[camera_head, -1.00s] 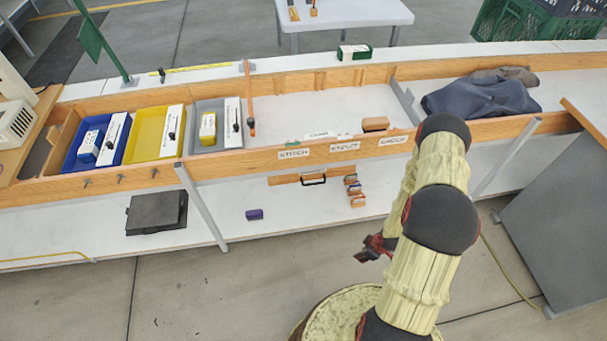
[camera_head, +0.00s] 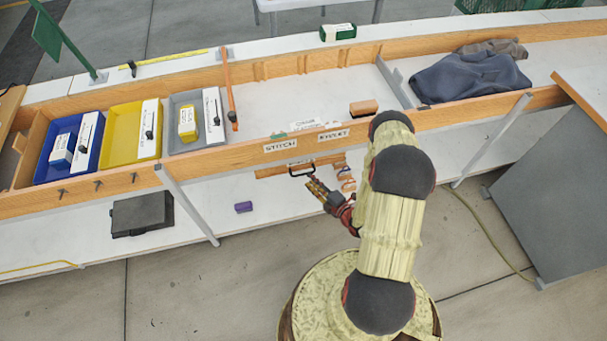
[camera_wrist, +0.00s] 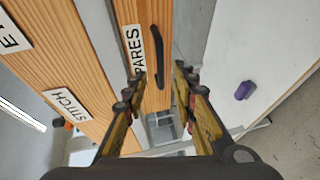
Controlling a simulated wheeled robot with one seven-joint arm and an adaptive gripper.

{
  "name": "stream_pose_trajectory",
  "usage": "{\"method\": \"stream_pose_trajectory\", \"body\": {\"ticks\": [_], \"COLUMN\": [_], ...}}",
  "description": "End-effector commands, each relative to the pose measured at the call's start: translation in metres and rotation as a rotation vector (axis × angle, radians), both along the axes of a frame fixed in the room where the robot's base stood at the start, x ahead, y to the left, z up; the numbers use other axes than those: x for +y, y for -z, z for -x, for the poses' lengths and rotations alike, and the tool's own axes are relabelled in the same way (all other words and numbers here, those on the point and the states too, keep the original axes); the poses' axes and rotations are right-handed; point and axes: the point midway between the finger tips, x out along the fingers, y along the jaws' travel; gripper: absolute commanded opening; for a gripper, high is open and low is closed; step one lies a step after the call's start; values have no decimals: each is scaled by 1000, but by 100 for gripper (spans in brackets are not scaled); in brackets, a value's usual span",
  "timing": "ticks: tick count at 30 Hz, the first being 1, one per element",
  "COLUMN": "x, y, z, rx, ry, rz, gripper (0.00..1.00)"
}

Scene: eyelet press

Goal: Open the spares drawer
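The spares drawer (camera_head: 270,172) is a wooden front under the bench edge, with a dark bar handle (camera_head: 301,170). In the wrist view the drawer front (camera_wrist: 130,12) carries a label reading "PARES", its start cut off, and the black handle (camera_wrist: 158,58) stands beside it. My gripper (camera_head: 313,186) is just below and right of the handle in the head view. In the wrist view my gripper (camera_wrist: 158,78) is open, its fingers on either side of the handle's line. I see no clear contact with the handle.
Above the drawer, the bench board carries STITCH (camera_head: 280,146) and EYELET (camera_head: 333,136) labels. Small orange-brown blocks (camera_head: 346,178) lie right of the handle, near my gripper. A purple block (camera_head: 243,207) and a black case (camera_head: 142,214) rest on the lower shelf.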

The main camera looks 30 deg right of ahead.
Motion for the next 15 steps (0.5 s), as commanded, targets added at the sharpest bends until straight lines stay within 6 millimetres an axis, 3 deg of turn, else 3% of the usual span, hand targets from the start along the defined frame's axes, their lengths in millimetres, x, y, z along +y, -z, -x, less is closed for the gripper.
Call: {"method": "stream_pose_trajectory", "body": {"ticks": [9, 15], "x": [7, 8], "y": [11, 12], "z": [-46, -57], "rx": [2, 2], "ry": [-2, -1], "rz": [0, -2], "gripper": [27, 27]}}
